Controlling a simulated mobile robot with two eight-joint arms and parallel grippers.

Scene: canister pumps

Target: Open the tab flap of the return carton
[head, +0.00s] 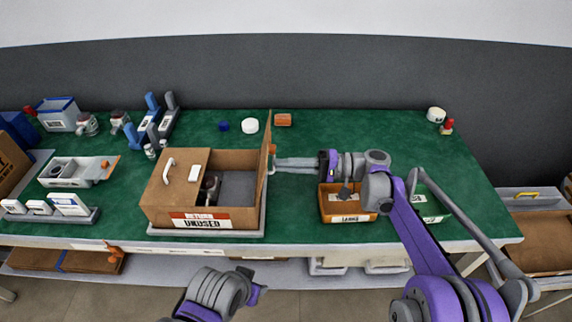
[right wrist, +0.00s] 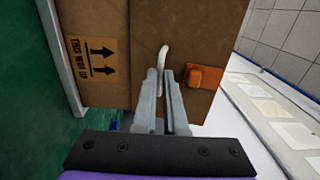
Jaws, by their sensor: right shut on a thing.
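The return carton (head: 237,220) is a brown box on a pale tray, with a red and white label on its front. Its left flap (head: 170,180) lies flat with a white handle. Its right flap (head: 265,160) stands up at the right edge, leaving the grey interior partly visible. My right gripper (head: 276,163) is shut on the flap's white handle (right wrist: 162,57), reaching from the right. In the right wrist view an orange tab (right wrist: 205,77) is beside the fingers. My left arm is low in front of the table; its fingertips cannot be made out.
An orange-brown bin (head: 347,217) with a label stands right of the carton, below my right arm. A green bin (head: 433,218) is beyond it. A white round lid (head: 250,126) and small orange box (head: 283,120) lie behind. Pump stands and a white tray (head: 75,180) fill the left.

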